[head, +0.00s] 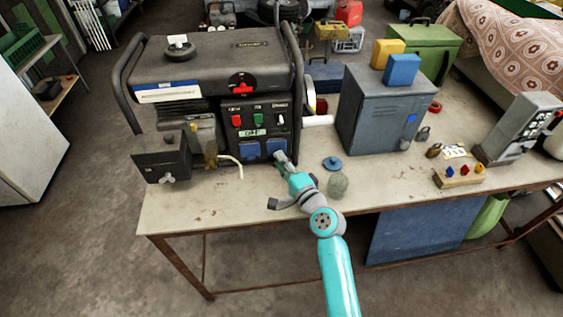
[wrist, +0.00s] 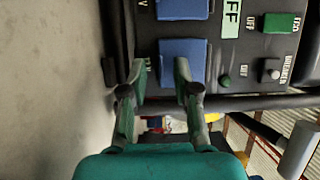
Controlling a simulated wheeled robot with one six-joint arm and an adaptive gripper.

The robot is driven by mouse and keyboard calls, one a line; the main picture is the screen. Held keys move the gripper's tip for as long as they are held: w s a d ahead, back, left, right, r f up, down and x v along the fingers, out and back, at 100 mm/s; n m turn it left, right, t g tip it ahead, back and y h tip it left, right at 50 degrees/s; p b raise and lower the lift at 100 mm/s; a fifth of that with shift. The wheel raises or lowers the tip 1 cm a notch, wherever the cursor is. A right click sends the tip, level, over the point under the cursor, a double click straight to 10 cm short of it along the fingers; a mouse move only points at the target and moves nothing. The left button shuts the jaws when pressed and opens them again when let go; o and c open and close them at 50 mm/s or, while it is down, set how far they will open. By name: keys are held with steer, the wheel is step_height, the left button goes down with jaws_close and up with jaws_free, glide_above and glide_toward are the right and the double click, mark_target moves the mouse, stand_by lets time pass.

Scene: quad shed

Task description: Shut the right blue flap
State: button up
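The right blue flap (head: 277,146) is at the lower right of the black generator's front panel (head: 262,118). It also shows in the wrist view (wrist: 184,50), beside the fingertips. The left blue flap (head: 249,151) sits next to it and shows at the top of the wrist view (wrist: 183,8). My gripper (head: 281,158) is just in front of the right flap; in the wrist view its two fingers (wrist: 160,72) are apart with nothing between them. One fingertip overlaps the flap's near edge. I cannot tell whether they touch, or how far the flap stands out.
A grey cabinet (head: 381,112) with yellow and blue boxes on top stands to the right. A blue round knob-topped lid (head: 332,163) and a greenish round object (head: 338,185) lie near my arm. The bench front (head: 215,205) is mostly clear.

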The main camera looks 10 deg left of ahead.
steer(key=v, duration=1.2)
stand_by(0.3)
